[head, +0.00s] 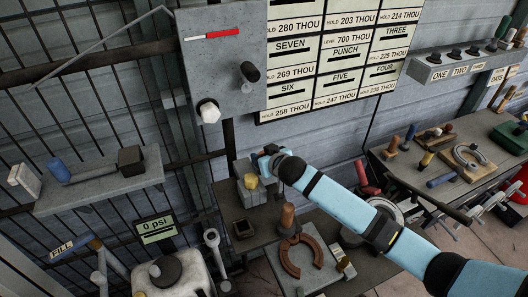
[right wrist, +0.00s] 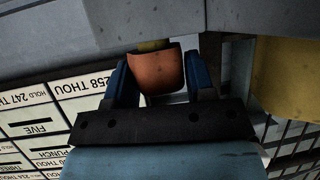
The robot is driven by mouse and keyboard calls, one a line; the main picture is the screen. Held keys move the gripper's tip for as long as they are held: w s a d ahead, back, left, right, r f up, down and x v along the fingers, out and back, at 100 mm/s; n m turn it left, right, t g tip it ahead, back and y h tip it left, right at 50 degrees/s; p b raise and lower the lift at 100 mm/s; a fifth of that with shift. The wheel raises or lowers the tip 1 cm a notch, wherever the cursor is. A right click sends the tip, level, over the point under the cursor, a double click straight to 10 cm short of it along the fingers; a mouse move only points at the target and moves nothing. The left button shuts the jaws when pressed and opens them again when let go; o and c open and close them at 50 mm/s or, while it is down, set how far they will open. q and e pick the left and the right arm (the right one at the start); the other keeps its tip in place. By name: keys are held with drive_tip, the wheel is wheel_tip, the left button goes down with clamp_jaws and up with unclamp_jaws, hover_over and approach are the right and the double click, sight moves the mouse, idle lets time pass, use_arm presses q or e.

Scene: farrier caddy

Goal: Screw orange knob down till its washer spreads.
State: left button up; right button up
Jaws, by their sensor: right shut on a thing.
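The orange knob (right wrist: 160,73) sits between the two blue fingers of my right gripper (right wrist: 162,82) in the right wrist view. The gripper is shut on it. A thin yellowish strip (right wrist: 153,45) shows between the knob and the grey surface beyond; I cannot tell whether it is the washer. In the head view my right gripper (head: 268,158) is at the grey block (head: 247,194) on the bench, just behind a yellow knob-like piece (head: 251,181). The orange knob is hidden there by the gripper. My left gripper is not in view.
A yellow body (right wrist: 286,85) stands close beside the gripper in the right wrist view. In the head view, a horseshoe (head: 289,258) and a wooden handle (head: 288,216) are near my right forearm. A grey wall box (head: 222,75) hangs above. A gauge reads 0 psi (head: 157,230).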

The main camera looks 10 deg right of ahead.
drive_tip(key=o, duration=1)
drive_tip(key=shift+c, duration=0.2)
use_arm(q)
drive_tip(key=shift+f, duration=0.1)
use_arm(e)
drive_tip(key=shift+o, duration=0.5)
drive_tip(key=shift+p+v, duration=1)
drive_tip(key=shift+v, duration=0.05)
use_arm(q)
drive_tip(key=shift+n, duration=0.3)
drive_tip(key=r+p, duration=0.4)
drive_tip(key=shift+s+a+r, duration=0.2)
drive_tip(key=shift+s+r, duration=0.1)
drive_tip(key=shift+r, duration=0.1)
use_arm(e)
drive_tip(key=v, duration=0.6)
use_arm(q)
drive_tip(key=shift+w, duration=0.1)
